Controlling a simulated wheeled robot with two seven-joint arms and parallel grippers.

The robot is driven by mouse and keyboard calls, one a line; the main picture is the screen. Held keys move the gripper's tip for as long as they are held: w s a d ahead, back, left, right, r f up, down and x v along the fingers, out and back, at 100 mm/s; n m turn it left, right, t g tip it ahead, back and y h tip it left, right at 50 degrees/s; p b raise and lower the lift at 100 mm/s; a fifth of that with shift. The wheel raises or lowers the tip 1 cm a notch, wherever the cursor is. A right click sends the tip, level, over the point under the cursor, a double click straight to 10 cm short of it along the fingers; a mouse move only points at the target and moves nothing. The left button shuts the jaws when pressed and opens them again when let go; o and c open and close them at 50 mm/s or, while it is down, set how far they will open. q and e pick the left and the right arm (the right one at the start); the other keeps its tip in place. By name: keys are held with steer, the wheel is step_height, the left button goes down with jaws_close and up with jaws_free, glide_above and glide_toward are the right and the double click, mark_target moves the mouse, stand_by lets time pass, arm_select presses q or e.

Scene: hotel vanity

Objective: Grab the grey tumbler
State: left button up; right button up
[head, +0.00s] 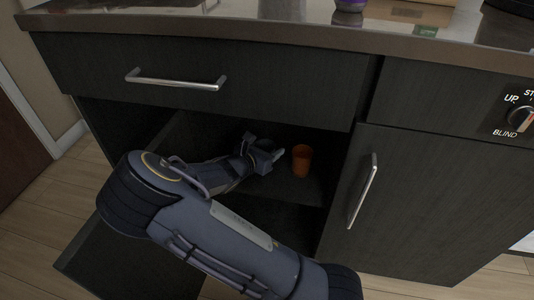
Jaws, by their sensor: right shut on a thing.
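My right gripper (262,157) is inside the dark open compartment under the counter, reached by my arm from the lower right. It is shut on a dark, cup-like thing, which looks to be the grey tumbler (266,145). The tumbler is partly hidden by the fingers and hard to make out in the shade. I cannot tell whether it touches the shelf. My left gripper is not in view.
An orange tumbler (302,161) stands upright on the shelf (300,188), just right of my right gripper. A closed drawer (260,80) is above the opening. A closed door (420,200) is at the right. An open door panel (100,262) juts out at the lower left.

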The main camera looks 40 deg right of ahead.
steer(key=shift+r+p, duration=0.45)
steer(key=shift+r, duration=0.15)
steer(key=r, duration=0.1)
steer(key=p, duration=0.1)
steer(key=r+p, duration=0.1)
steer(key=shift+s+a+r, duration=0.25)
steer(key=shift+s+r, duration=0.05)
steer(key=shift+s, duration=0.05)
steer(key=s+a+p, duration=0.2)
steer(key=s+a, duration=0.2)
steer(key=s, duration=0.3)
steer(key=s+a+p, duration=0.2)
steer(key=s+a, duration=0.2)
steer(key=s, duration=0.4)
steer(key=shift+f, duration=0.15)
steer(key=shift+s+a, duration=0.1)
